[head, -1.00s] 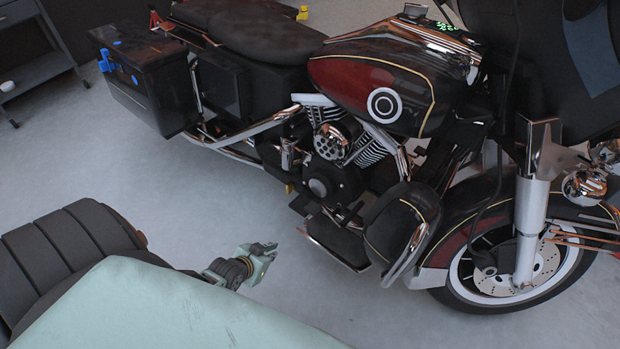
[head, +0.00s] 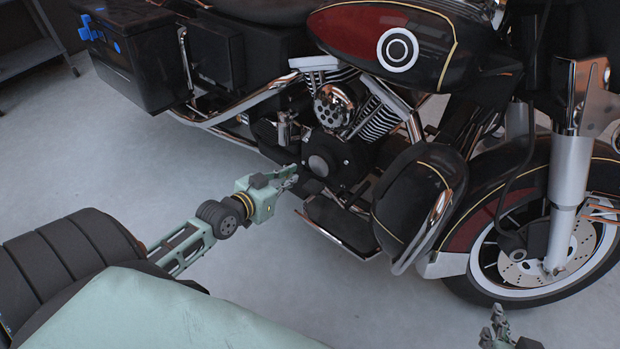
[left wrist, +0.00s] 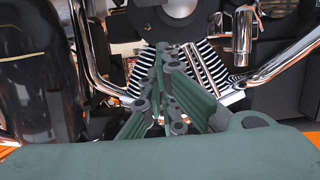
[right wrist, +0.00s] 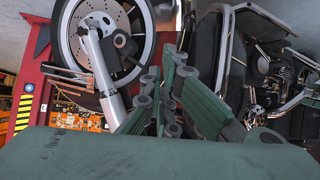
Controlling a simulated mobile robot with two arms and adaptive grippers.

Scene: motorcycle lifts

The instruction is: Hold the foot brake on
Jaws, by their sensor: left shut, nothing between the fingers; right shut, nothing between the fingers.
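The dark red and black motorcycle (head: 370,32) stands with its front wheel (head: 530,262) at the right in the head view. Its black footboard (head: 340,222) sits low beside the engine (head: 325,158). I cannot pick out the foot brake pedal clearly. My left gripper (head: 290,176) is shut and empty, just behind and above the footboard, near the lower engine; I cannot tell if it touches. In the left wrist view its fingers (left wrist: 163,52) point at the engine. My right gripper (head: 497,318) is shut and empty, low in front of the front wheel; its fingers show in the right wrist view (right wrist: 168,62).
The dark lower fairing (head: 418,195) with its chrome guard (head: 425,225) juts out beside the footboard. A black side case (head: 128,70) hangs at the rear. A grey cart (head: 35,50) stands at the back left. The floor near the motorcycle is clear.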

